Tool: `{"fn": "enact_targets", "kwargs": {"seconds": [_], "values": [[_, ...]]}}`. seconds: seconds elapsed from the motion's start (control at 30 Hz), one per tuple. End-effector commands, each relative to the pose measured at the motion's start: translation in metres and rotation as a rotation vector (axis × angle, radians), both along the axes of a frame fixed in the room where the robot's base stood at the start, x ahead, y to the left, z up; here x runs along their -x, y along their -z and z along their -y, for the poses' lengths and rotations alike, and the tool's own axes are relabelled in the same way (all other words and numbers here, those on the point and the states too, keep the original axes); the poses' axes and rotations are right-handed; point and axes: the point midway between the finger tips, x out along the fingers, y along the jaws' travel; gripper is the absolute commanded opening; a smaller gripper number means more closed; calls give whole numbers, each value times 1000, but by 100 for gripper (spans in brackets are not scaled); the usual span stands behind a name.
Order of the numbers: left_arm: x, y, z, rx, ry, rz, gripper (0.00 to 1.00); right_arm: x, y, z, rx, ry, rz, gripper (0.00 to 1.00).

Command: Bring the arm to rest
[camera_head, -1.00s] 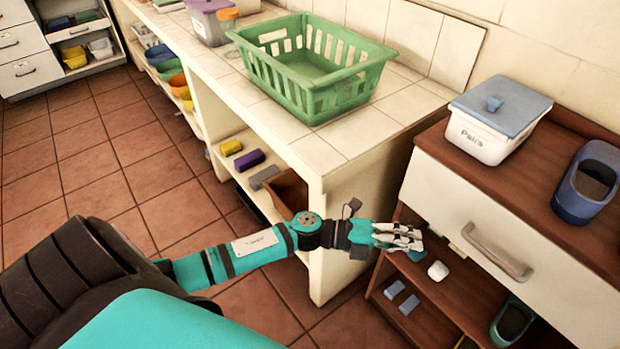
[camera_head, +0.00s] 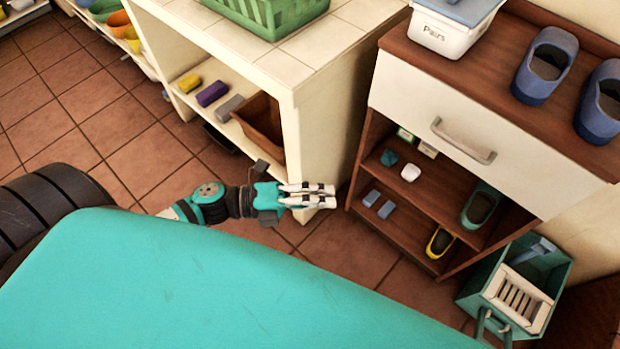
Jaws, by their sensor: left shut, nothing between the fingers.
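My left gripper (camera_head: 318,195) is in the middle of the head view, with its white fingers shut and nothing between them. It points right, in front of the lower corner of the tiled counter and left of the wooden cabinet (camera_head: 362,150). A gap of floor shows between the fingertips and the cabinet's shelves. My left arm comes in from the left, partly hidden behind my teal body. My right gripper is not in view.
The white tiled counter (camera_head: 335,110) has a green basket (camera_head: 270,15) on top. The cabinet has a drawer handle (camera_head: 462,140), blue shoes (camera_head: 545,65) and a lidded white box (camera_head: 440,35). A green crate (camera_head: 560,270) stands at right. Tiled floor (camera_head: 90,120) is clear at left.

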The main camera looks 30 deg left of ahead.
Motion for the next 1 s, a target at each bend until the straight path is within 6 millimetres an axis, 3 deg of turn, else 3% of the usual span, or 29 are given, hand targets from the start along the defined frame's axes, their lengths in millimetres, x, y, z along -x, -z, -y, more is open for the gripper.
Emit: {"fn": "enact_targets", "kwargs": {"seconds": [0.3,0.57,0.67,0.77,0.8,0.9,1.0], "values": [[12,0,-19,0,1,0,0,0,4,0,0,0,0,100],[4,9,-27,14,-45,-39,0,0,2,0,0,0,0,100],[-15,38,-48,54,-175,-151,0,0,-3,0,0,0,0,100],[-35,91,-82,121,-383,-340,0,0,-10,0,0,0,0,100],[-38,118,-97,151,-477,-427,0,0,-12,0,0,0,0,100],[-33,187,-129,228,-704,-651,0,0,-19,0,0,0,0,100],[-7,256,-152,293,-917,-873,0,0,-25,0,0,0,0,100]]}}
